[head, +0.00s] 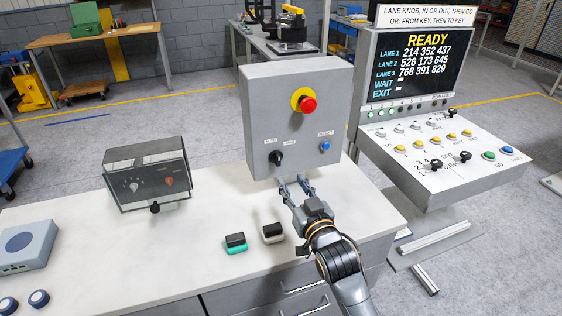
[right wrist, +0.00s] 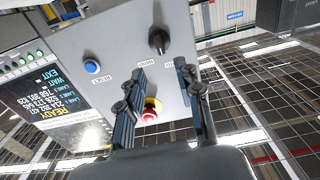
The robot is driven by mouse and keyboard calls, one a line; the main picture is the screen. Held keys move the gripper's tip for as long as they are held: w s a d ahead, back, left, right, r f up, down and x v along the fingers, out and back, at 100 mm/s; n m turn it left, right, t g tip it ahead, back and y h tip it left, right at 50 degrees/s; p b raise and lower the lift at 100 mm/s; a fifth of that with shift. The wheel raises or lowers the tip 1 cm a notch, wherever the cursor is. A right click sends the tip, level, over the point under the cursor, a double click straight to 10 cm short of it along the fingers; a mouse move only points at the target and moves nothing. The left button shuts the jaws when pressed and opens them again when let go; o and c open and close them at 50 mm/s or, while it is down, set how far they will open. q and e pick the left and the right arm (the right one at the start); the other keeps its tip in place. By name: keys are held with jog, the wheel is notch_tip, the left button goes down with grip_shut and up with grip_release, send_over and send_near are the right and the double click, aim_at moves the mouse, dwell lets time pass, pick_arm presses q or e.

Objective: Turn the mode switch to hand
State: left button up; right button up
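The grey control box (head: 265,105) stands at the back of the white worktop. The black mode switch (head: 276,158) is low on its front, below small AUTO and HAND labels. It also shows in the right wrist view (right wrist: 158,40); which label it points to is too small to tell. My right gripper (head: 292,180) is in front of the box's lower edge, below and right of the switch. In the right wrist view its fingers (right wrist: 161,72) are apart with nothing between them, and the switch lies beyond the tips, not touched. My left gripper is not in view.
A blue reset button (head: 325,146) is right of the switch, and a red stop button (head: 307,104) on yellow is above. A clear-covered box (head: 147,178) stands left. Two small blocks, one green-based (head: 236,243) and one white-based (head: 272,233), lie in front. A lane console (head: 430,150) stands right.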

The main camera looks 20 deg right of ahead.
aim_at(279, 161)
jog(key=w+p, duration=0.1)
jog(key=w, duration=0.8)
jog(key=shift+w+a, duration=0.15)
jog(key=shift+a, duration=0.05)
grip_shut()
